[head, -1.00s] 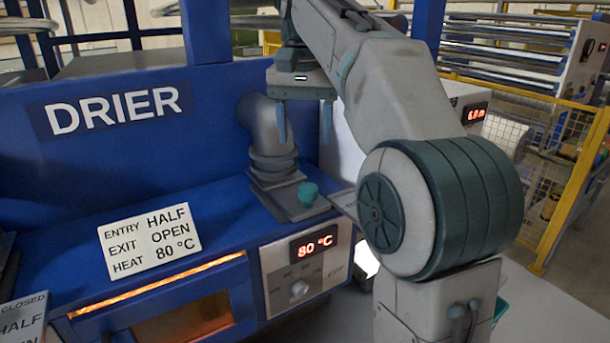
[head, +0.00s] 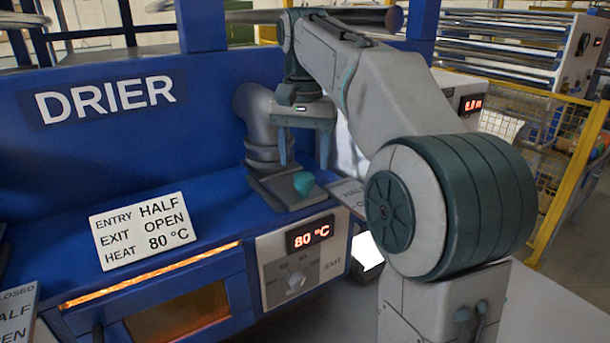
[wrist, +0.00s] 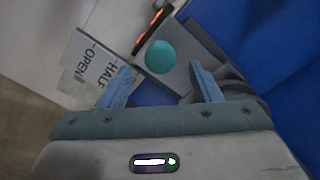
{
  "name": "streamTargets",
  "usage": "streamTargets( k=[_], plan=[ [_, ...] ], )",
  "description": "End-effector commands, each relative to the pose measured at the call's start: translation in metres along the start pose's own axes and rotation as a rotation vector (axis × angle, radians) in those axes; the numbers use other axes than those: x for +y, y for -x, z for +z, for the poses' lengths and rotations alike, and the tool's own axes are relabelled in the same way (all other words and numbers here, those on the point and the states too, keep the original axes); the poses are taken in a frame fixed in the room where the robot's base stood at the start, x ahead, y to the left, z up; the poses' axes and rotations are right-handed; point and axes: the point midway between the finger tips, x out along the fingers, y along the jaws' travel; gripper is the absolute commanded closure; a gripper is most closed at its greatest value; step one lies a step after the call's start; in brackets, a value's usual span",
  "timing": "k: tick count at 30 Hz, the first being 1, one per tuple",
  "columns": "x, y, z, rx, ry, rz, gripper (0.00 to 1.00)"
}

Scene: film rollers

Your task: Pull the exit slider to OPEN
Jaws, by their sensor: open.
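The exit slider shows as a grey plate (head: 280,188) with a teal knob (head: 304,183), at the foot of the grey duct on the blue drier's right end. In the wrist view the round teal knob (wrist: 160,57) lies just beyond and between my two blue fingertips. A label plate with OPEN and HALF marks (wrist: 97,68) lies left of the knob there; part of it is behind my left finger. My gripper (head: 304,160) is open and empty, just above the knob. I cannot tell whether a finger touches it.
The grey duct (head: 258,125) stands close to my gripper on the left. A sign (head: 144,231) reads ENTRY HALF, EXIT OPEN, HEAT 80 °C. The heat panel (head: 303,262) shows 80 °C below the slider. A yellow fence (head: 560,185) stands at the right.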

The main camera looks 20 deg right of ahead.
Motion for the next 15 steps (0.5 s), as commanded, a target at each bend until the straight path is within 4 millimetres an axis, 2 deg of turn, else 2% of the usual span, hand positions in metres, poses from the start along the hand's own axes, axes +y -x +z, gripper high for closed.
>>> streamTargets(
  k=[1, 6, 15],
  plan=[
    [0.001, -0.009, 0.001, -0.002, -0.001, 0.001, 0.42],
    [0.0, -0.029, 0.001, -0.002, 0.0, 0.0, 0.42],
    [0.0, -0.039, 0.0, 0.0, 0.0, -0.001, 0.42]
  ],
)
